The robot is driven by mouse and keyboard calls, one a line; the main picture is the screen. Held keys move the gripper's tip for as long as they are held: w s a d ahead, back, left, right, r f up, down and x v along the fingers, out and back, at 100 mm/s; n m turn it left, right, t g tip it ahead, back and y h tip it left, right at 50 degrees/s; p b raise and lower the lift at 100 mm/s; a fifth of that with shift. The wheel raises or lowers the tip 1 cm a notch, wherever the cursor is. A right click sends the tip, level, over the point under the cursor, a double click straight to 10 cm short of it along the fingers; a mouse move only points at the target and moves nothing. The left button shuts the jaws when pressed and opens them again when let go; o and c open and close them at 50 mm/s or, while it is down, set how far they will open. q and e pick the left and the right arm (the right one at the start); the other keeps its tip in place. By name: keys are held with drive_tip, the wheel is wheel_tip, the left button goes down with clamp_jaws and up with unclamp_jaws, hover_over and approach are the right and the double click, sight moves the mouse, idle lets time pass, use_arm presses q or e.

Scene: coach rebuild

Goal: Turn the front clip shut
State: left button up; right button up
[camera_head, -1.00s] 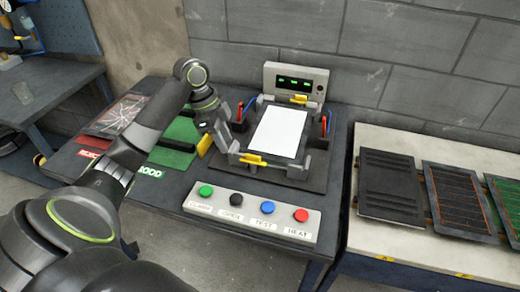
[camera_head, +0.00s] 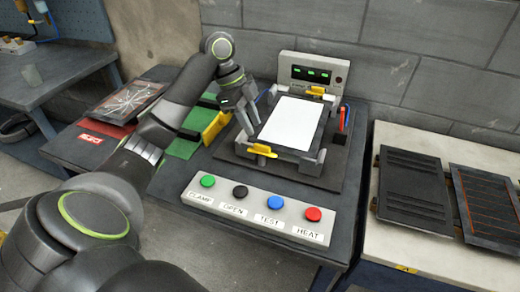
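The front clip (camera_head: 262,150) is a small yellow bar at the front edge of the grey test fixture (camera_head: 308,164). It lies roughly along that edge; I cannot tell how far it is turned. A white panel (camera_head: 291,122) lies flat in the fixture. The back clip (camera_head: 316,91), also yellow, is at the far edge. My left gripper (camera_head: 244,120) points down over the fixture's left side, behind and left of the front clip and apart from it. It hides part of that side. Its fingers are too small to read as open or shut. My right gripper is out of view.
A button box (camera_head: 257,217) with green, black, blue and red buttons stands in front of the fixture. A display box (camera_head: 312,74) with green lights stands behind. A yellow strip (camera_head: 216,127) is left of the fixture. Dark panels (camera_head: 412,190) lie on the right table.

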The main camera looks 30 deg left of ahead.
sight(260, 145)
use_arm(q)
drive_tip(key=b+x, duration=0.2)
drive_tip(key=x, duration=0.4)
drive_tip(key=shift+w+d+f+b, duration=0.1)
drive_tip(key=shift+d+f+b, duration=0.1)
drive_tip(key=shift+f+b, duration=0.15)
clamp_jaws()
